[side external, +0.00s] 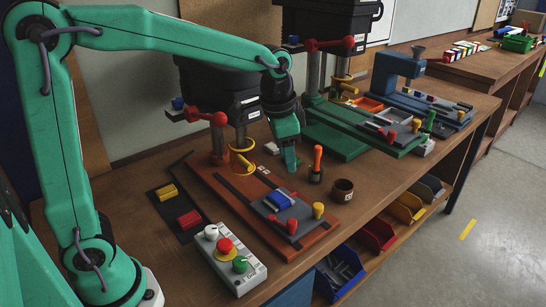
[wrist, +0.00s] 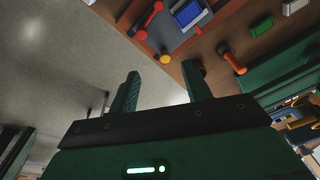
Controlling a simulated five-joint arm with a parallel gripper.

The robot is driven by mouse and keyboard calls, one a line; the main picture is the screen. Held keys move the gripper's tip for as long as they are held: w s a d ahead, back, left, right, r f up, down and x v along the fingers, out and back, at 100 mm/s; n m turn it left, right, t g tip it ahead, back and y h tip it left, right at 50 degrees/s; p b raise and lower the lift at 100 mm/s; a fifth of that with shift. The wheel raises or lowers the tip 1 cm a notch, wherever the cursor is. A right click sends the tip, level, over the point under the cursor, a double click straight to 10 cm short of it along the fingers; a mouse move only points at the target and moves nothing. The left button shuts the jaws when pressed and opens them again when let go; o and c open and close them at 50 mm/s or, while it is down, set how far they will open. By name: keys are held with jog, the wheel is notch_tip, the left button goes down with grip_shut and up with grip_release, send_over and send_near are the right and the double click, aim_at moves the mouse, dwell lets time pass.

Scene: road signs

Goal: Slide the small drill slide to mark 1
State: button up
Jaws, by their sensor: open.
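The nearest drill stands on a red-brown base (side external: 230,200); I cannot read its label, so I cannot tell whether it is the small drill. On its base is a grey slide plate (side external: 264,209) carrying a blue block (side external: 281,201), red clamp handles (side external: 292,226) and a yellow knob (side external: 318,209). The wrist view shows the blue block (wrist: 187,13) and yellow knob (wrist: 165,57) at the top. My gripper (side external: 289,168) is open and empty, above and behind the plate, near the drill column. Its two fingers (wrist: 161,80) are apart in the wrist view. Mark 1 cannot be made out.
An orange-handled tool (side external: 317,160) and a brown cup (side external: 343,190) stand right of the plate. A button box (side external: 232,260) is in front. A green-based drill (side external: 340,140) and a blue machine (side external: 400,75) stand further right. Bins hang below the bench front.

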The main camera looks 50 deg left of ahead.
jog(key=s+a+r+n+t, duration=0.1)
jog(key=s+a+n, duration=0.1)
jog(key=s, duration=0.4)
jog(key=s+a+r+n+t, duration=0.1)
jog(key=s+a+r, duration=0.1)
jog(key=s, duration=0.4)
jog(key=shift+s+a+r+n, duration=0.15)
jog(key=shift+s+n, duration=0.2)
jog(key=shift+n, duration=0.05)
dwell(0.3)
